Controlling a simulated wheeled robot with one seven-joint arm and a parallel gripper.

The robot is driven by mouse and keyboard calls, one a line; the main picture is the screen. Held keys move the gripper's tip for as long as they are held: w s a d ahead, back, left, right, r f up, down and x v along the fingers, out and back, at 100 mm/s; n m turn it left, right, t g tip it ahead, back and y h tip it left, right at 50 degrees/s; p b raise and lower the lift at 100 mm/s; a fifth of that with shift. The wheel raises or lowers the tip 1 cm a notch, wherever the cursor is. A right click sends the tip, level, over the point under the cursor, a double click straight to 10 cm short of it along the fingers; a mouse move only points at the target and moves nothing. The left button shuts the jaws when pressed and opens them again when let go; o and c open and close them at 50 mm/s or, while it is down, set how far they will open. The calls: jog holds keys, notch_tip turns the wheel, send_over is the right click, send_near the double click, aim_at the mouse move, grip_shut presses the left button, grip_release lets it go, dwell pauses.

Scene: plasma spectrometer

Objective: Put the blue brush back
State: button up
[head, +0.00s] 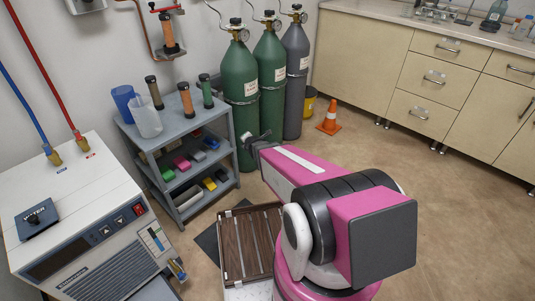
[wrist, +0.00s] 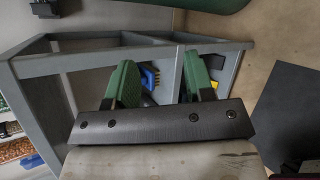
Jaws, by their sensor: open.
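A blue piece (wrist: 149,76) with yellowish teeth or bristles, which looks like the blue brush, shows in the wrist view just right of the left finger. It is partly hidden by that finger. In the head view my gripper (head: 250,139) is small and dark, at the right side of the grey cart.
The grey cart (head: 165,131) holds cups and cylinders on top and coloured items on its shelves. Green gas cylinders (head: 240,100) stand close behind my gripper. An orange cone (head: 330,117) stands farther right; floor there is clear.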

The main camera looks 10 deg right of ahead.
jog(key=s+d+r+m+g, duration=0.2)
jog(key=s+r+m+g, duration=0.1)
jog(key=s+m, duration=0.4)
jog(key=s+d+r+m+g, duration=0.1)
jog(key=s+r+m+g, duration=0.3)
jog(key=s+m, duration=0.4)
jog(key=s+d+r+m+g+h, duration=0.1)
jog(key=s+d+r+m+g, duration=0.1)
jog(key=s+m+g, duration=0.3)
jog(key=s+r+m, duration=0.1)
jog(key=s+m, duration=0.2)
jog(key=m, duration=0.1)
jog(key=shift+d+r+m, duration=0.2)
jog(key=shift+d+m, duration=0.15)
jog(key=shift+m, duration=0.05)
